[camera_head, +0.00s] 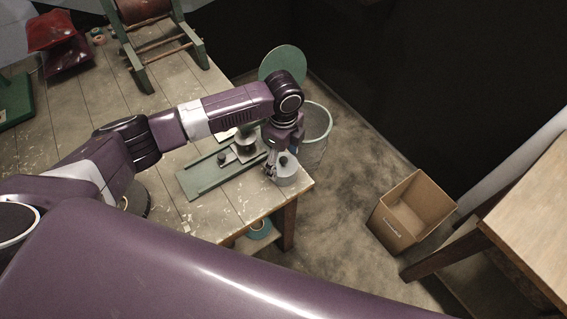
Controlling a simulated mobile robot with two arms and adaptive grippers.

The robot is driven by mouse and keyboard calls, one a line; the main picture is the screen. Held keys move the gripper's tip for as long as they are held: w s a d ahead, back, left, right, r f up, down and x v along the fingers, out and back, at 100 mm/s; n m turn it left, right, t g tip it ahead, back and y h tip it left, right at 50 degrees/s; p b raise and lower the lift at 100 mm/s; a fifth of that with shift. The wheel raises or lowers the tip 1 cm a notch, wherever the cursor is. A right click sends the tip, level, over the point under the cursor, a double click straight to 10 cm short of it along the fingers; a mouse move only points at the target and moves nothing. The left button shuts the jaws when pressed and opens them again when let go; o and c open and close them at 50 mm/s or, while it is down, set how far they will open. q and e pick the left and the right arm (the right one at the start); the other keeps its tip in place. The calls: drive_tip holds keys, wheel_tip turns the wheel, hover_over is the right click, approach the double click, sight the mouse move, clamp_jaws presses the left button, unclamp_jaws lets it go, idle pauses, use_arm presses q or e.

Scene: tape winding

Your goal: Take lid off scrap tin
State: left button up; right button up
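A small grey round tin (287,177) stands at the near right corner of the worn wooden table. A dark knob (284,161) shows on its top, so its lid appears to be on. My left gripper (273,168) points down at the left side of the tin's top, close to the knob. I cannot tell whether it touches the lid or whether its fingers are open or shut. My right gripper is not in view.
A green-grey winding fixture (207,174) lies just left of the tin on the table (235,221). A wire basket (317,122) and a green disc (284,64) are behind. An open cardboard box (398,224) stands on the floor, right.

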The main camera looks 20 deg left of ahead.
use_arm(q)
drive_tip(key=c, duration=0.5)
drive_tip(key=shift+c, duration=0.4)
drive_tip(key=shift+r, duration=0.15)
